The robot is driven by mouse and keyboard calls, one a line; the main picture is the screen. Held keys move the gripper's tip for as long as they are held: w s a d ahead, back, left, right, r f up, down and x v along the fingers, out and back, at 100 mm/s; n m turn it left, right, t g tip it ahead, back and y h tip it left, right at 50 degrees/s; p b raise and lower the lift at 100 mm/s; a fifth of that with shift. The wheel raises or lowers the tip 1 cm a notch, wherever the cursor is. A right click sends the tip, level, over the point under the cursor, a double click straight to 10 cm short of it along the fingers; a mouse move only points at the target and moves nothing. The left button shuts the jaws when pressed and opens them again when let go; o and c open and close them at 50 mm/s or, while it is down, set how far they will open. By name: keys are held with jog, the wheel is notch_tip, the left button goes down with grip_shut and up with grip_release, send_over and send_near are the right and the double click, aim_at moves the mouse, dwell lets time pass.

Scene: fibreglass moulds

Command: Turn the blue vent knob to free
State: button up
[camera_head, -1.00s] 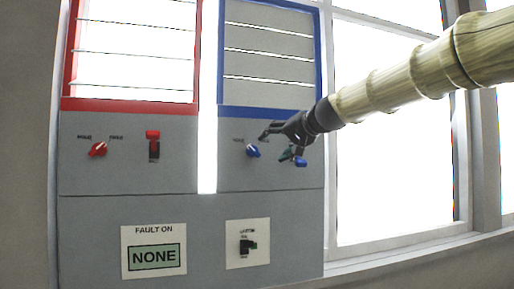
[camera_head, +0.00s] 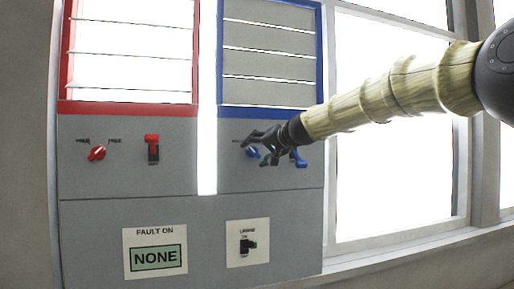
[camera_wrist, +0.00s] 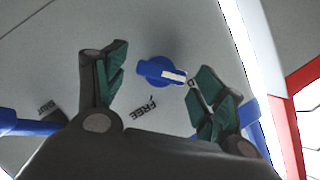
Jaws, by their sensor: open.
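The blue vent knob (camera_head: 253,153) sits on the grey panel under the blue-framed louvre, partly behind my fingers. In the wrist view the blue knob (camera_wrist: 153,68) shows whole, with its white pointer mark aimed toward a label mostly hidden by the right finger. The FREE label (camera_wrist: 143,108) is printed just below the knob. My gripper (camera_head: 258,148) is at the panel; in the wrist view my gripper (camera_wrist: 160,62) is open, one green-padded finger on each side of the knob. Both fingers look apart from it.
A blue lever (camera_head: 299,157) is close to the right of my gripper; it also shows in the wrist view (camera_wrist: 22,126). A red knob (camera_head: 97,153) and red lever (camera_head: 152,148) are at left. Below are the NONE display (camera_head: 156,258) and a black switch (camera_head: 247,246).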

jog(key=shift+w+a+f, duration=0.1)
jog(key=shift+w+a, duration=0.05)
jog(key=shift+w, duration=0.05)
jog(key=shift+c, duration=0.2)
jog(key=c, duration=1)
